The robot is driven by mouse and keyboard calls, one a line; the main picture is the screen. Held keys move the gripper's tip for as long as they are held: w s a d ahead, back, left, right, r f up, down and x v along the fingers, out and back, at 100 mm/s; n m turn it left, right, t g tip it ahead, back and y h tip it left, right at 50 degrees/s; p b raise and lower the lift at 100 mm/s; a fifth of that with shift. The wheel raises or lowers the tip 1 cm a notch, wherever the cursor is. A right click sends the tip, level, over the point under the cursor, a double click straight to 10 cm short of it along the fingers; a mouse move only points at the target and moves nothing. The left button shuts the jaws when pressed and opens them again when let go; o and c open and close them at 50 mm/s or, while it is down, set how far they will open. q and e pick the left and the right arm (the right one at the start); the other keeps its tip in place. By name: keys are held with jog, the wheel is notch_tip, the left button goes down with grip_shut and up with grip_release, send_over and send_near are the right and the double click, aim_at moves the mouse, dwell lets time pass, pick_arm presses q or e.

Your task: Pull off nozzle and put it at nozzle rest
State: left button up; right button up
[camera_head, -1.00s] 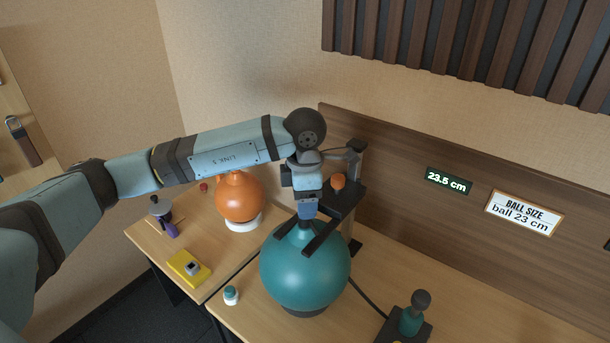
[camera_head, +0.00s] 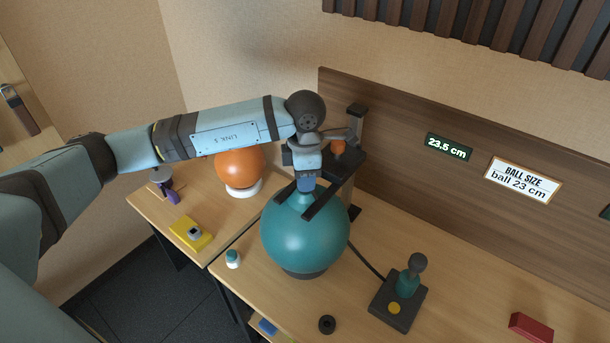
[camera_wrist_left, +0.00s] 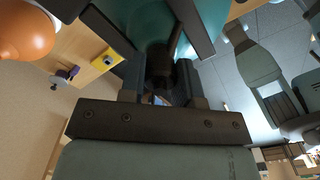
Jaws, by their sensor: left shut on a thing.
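A large teal ball (camera_head: 303,235) stands upright on a dark base on the front table. My left gripper (camera_head: 306,188) points down at the top of the ball, between two dark bars of the tower. In the left wrist view its fingers (camera_wrist_left: 160,75) are shut on a dark piece, which I take for the nozzle (camera_wrist_left: 159,62). The head view hides the nozzle behind the gripper. The nozzle looks close to the ball's neck; I cannot tell whether they touch. I cannot clearly pick out the nozzle rest. My right gripper is out of view.
The tower post (camera_head: 355,125) stands behind the ball, with an orange part on its dark shelf. An orange ball (camera_head: 239,170) stands on the left table. A lever box (camera_head: 398,300), a small bottle (camera_head: 232,258) and a red block (camera_head: 530,328) lie around. A sign reads 23.5 cm.

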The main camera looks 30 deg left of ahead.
pick_arm(q)
grip_shut()
jog(key=shift+r, duration=0.65)
grip_release()
grip_shut()
jog(key=shift+r+p, duration=0.75)
jog(key=shift+r, duration=0.55)
